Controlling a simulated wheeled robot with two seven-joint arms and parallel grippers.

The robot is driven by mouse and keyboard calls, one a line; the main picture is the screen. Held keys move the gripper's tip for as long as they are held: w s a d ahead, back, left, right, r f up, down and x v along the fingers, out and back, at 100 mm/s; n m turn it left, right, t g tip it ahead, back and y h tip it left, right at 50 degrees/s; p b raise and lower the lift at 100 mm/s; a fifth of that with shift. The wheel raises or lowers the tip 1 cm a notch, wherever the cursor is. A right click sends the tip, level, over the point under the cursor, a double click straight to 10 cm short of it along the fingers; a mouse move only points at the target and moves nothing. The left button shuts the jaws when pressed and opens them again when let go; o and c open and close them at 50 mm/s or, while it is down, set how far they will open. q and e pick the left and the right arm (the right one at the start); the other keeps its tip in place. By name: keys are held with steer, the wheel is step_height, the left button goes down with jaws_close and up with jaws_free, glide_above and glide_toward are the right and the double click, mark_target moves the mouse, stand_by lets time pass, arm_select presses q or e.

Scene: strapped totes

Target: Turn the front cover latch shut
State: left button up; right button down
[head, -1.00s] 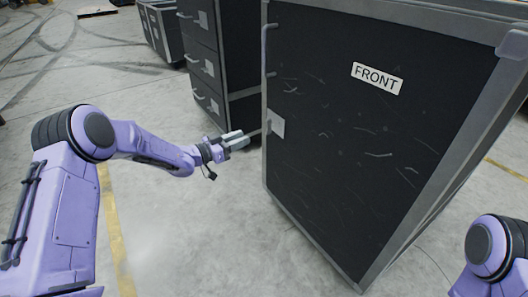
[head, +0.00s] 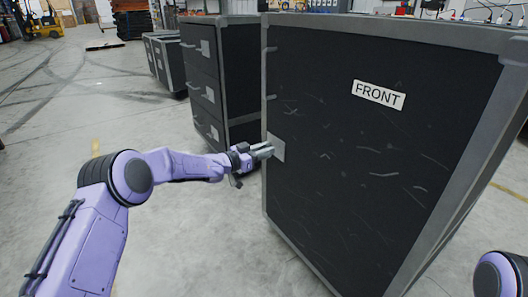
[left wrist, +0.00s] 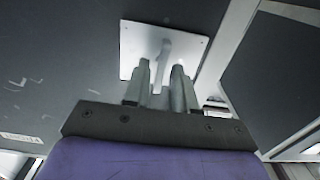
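The tall black case with grey edges has a FRONT label (head: 379,95) on its front cover. The cover latch's pale plate (head: 278,149) is at the cover's left edge; it also shows in the left wrist view (left wrist: 135,48). The latch's light grey handle (left wrist: 164,47) runs from the plate between my fingers. My left gripper (head: 269,150) is at the latch, and its fingers (left wrist: 161,66) stand apart on either side of the handle. I cannot tell whether either finger touches it. My right gripper is out of view.
A black drawer case (head: 212,75) with grey handles stands behind and left of the front cover. Smaller black cases (head: 167,60) stand farther back. The floor (head: 60,150) to the left is clear.

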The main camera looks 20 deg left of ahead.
arm_select(q)
jaws_close()
steer(key=shift+m, duration=0.3)
steer(key=m+b, duration=0.1)
steer(key=m, duration=0.4)
steer(key=m+b, duration=0.2)
steer(key=m, duration=0.3)
steer(key=m+b, duration=0.1)
steer(key=m, duration=0.4)
steer(key=shift+s+d+f+m+b, duration=0.2)
steer(key=shift+d+f+m+b, duration=0.05)
steer(key=shift+f+m+b, duration=0.15)
steer(key=shift+m+b, duration=0.45)
steer(key=shift+m, duration=0.45)
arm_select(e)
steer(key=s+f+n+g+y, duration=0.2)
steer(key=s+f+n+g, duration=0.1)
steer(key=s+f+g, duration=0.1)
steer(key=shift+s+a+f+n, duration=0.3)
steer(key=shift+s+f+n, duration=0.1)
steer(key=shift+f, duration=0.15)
arm_select(q)
steer(key=shift+r, duration=0.1)
